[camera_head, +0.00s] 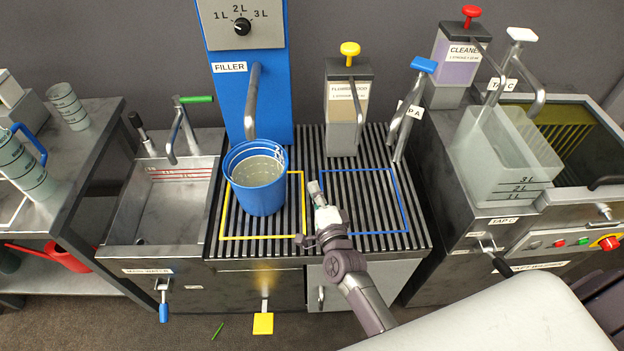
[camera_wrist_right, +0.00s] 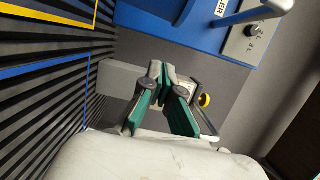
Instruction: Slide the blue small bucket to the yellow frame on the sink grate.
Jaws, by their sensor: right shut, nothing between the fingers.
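The blue small bucket (camera_head: 258,190) stands upright on the sink grate (camera_head: 330,241) in the head view, below the filler. Its base appears inside the yellow frame (camera_head: 304,206), toward the back, and it covers the frame's rear left part. My right gripper (camera_head: 315,188) is shut and empty, to the right of the bucket and apart from it, near the left line of the blue frame (camera_head: 407,216). My left gripper is not in view.
The filler (camera_head: 270,95) with its spout rises behind the bucket. A yellow-topped dispenser (camera_head: 348,110) stands at the back of the grate, beside a blue-handled tap (camera_head: 412,105). A basin (camera_head: 160,205) lies to the left. The blue frame is empty.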

